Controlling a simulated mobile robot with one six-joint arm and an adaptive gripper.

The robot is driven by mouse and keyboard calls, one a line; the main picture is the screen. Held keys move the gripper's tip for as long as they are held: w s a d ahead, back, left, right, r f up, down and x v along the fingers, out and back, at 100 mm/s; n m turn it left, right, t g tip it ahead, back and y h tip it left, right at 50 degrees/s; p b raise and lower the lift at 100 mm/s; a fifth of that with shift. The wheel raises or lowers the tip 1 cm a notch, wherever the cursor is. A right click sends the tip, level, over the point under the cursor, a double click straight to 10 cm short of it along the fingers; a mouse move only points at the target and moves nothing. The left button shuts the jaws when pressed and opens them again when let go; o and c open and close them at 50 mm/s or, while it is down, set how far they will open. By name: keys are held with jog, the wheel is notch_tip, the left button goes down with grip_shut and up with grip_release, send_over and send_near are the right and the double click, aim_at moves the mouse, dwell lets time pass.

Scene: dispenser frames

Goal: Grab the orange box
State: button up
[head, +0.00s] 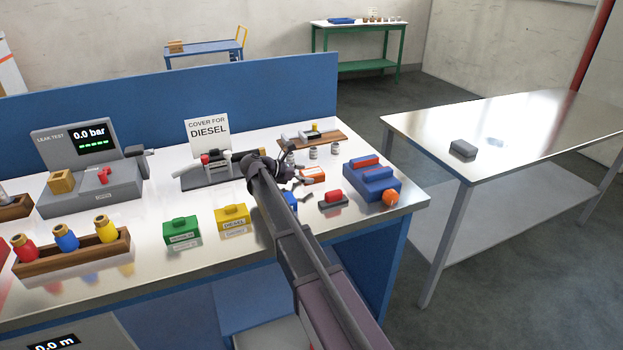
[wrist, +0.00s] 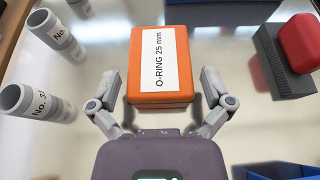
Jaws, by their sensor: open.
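The orange box (wrist: 160,92) lies on the shiny table top, with a white label reading "O-RING 25 mm". In the wrist view it sits straight ahead, its near end between the two open fingers of my gripper (wrist: 163,92). A gap shows between the box and each finger. In the head view the orange box (head: 313,176) is just right of my gripper (head: 290,180), partly hidden by it.
A red-topped grey block (wrist: 287,55) stands right of the box. Grey numbered cylinders (wrist: 45,100) stand to its left. A blue bin (wrist: 283,172) is at the lower right. Behind are a wooden tray (head: 325,138) and a blue device (head: 372,180).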

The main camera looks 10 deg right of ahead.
aim_at(306, 173)
dwell(0.4)
jog(key=c, duration=1)
jog(key=shift+r, duration=0.2)
jog(key=shift+c, duration=0.2)
notch_tip(306, 173, up, 10)
jog(key=p, duration=1)
jog(key=shift+f, duration=0.15)
